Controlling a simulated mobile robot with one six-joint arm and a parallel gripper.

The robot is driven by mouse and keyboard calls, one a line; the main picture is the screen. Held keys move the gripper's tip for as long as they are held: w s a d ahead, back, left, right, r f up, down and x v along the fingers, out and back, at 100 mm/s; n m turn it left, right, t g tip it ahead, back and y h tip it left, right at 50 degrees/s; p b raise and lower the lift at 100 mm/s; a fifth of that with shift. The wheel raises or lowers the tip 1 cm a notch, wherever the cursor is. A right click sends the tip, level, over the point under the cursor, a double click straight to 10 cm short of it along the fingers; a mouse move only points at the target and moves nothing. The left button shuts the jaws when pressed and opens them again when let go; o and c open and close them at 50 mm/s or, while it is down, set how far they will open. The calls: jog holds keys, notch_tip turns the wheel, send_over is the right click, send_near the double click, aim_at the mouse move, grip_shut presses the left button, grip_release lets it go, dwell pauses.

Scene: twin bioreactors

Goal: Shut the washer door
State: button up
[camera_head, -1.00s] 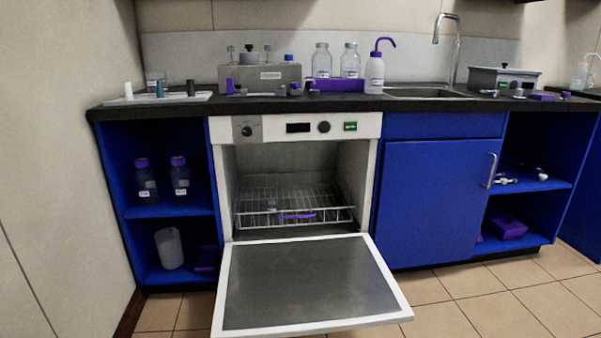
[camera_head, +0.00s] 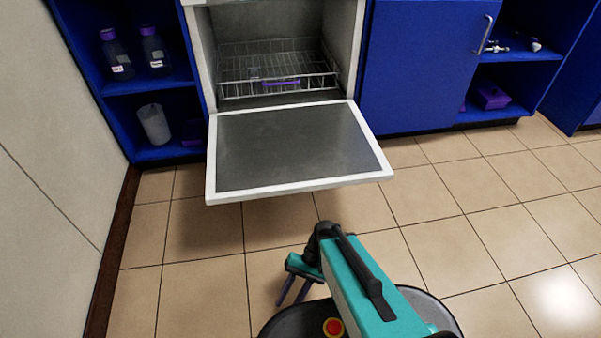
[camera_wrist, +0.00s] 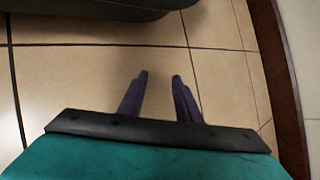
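The washer door (camera_head: 295,148) is open in the head view, folded down level in front of the washer (camera_head: 272,12). It has a white frame and a grey inner panel. Inside the washer is a wire rack (camera_head: 278,72) with a purple item (camera_head: 281,83) on it. My gripper (camera_head: 291,296) hangs below and in front of the door, apart from it, over the floor. In the wrist view its two dark purple fingers (camera_wrist: 158,80) are apart with only floor tiles between them.
Blue shelves (camera_head: 165,85) with bottles (camera_head: 155,50) and a beaker (camera_head: 154,124) stand left of the washer. A closed blue cabinet (camera_head: 420,65) stands to the right. A wall (camera_head: 60,170) bounds the left side. The tiled floor (camera_head: 480,230) at the right is clear.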

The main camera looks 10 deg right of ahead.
jog(key=w+d, duration=0.1)
jog(key=w+d+t+h, duration=0.1)
jog(key=w, duration=0.1)
jog(key=w+d+r+h, duration=0.1)
jog(key=w, duration=0.1)
jog(key=shift+w+d+n+t+p, duration=0.2)
jog(key=shift+d+n+t+p, duration=0.1)
jog(key=shift+d+t+p, duration=0.1)
jog(key=w+d+r+n+t+h+p, duration=0.1)
jog(key=w+d+r+h+p, duration=0.1)
jog(key=w+d+r+p, duration=0.3)
jog(key=w+d+r+t+h+p, duration=0.2)
jog(key=w+d+r+h+p, duration=0.15)
jog(key=r+p, duration=0.3)
jog(key=s+r+g+p, duration=0.1)
jog(key=s+r+p, duration=0.5)
jog(key=r+p, duration=0.6)
jog(key=s+r+g+p, duration=0.1)
jog(key=s+r+p, duration=0.6)
jog(key=r+p, duration=0.6)
jog(key=s+r+g+p, duration=0.2)
jog(key=s+r+p, duration=0.5)
jog(key=p, duration=1.8)
jog(key=shift+s+d+r+n+p, duration=0.2)
jog(key=shift+d+r+n+p, duration=0.1)
jog(key=shift+r, duration=2.8)
jog(key=shift+y, duration=0.25)
